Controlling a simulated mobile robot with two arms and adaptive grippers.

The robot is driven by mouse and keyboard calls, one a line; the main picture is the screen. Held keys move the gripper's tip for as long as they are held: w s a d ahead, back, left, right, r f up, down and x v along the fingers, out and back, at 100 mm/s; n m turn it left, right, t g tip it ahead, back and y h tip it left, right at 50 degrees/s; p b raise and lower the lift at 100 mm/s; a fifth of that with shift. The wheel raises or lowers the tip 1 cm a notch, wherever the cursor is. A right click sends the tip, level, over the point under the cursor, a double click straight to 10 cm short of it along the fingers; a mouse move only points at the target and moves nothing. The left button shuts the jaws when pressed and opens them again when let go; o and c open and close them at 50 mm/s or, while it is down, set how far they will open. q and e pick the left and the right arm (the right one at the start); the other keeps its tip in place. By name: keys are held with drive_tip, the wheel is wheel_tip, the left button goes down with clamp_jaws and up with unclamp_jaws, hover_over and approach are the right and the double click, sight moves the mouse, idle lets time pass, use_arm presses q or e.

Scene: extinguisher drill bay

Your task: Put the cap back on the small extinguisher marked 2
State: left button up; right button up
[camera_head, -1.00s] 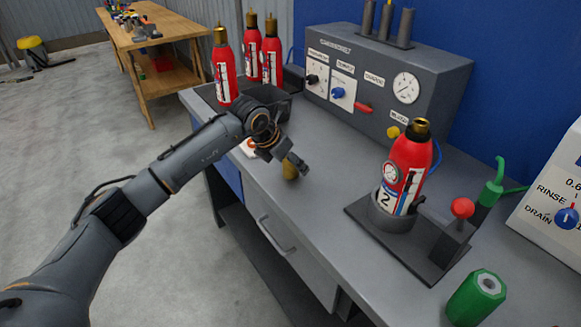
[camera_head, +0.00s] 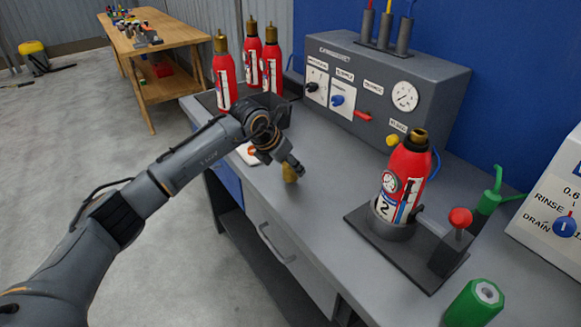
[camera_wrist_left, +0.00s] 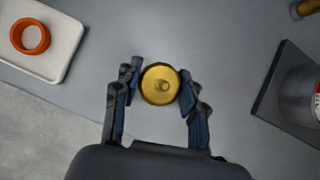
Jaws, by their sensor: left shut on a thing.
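The small red extinguisher marked 2 (camera_head: 402,190) stands upright in a round holder on a dark base plate (camera_head: 375,235) at the right of the bench. Its top shows a dark brass-coloured neck (camera_head: 419,137). My left gripper (camera_head: 293,171) is low over the bench, well to the left of the extinguisher. It is shut on the brass cap (camera_wrist_left: 161,84), which sits between its fingertips in the left wrist view. The cap (camera_head: 289,173) also shows below the fingers in the head view. Whether it touches the bench is unclear. My right gripper is not in view.
Several red extinguishers (camera_head: 224,80) stand in a dark tray behind my left wrist. A white tray with an orange ring (camera_wrist_left: 30,37) lies beside the gripper. A grey gauge panel (camera_head: 400,90) lines the back. A red-knobbed lever (camera_head: 460,217) and green cylinder (camera_head: 474,303) are at right.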

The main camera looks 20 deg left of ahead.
use_arm(q)
drive_tip(key=s+r+p, duration=0.4)
drive_tip(key=s+r, duration=0.7)
drive_tip(key=s, duration=0.3)
drive_tip(key=shift+d+r, duration=0.25)
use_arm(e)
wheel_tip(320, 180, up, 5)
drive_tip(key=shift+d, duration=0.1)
use_arm(q)
drive_tip(key=s+f+m+g+y, duration=0.1)
drive_tip(key=s+m+g, duration=0.3)
drive_tip(key=m, duration=0.6)
drive_tip(key=s+f+m+g+y, duration=0.1)
drive_tip(key=s+f+m+g, duration=0.3)
drive_tip(key=s+m, duration=0.3)
drive_tip(key=s+f+m+g+y, duration=0.1)
drive_tip(key=s+f+m+g, duration=0.2)
drive_tip(key=m, duration=1)
drive_tip(key=s+g, duration=0.1)
drive_tip(key=s, duration=0.2)
drive_tip(key=shift+d+m, duration=0.2)
drive_tip(key=shift+m, duration=0.1)
drive_tip(key=shift+s, duration=0.1)
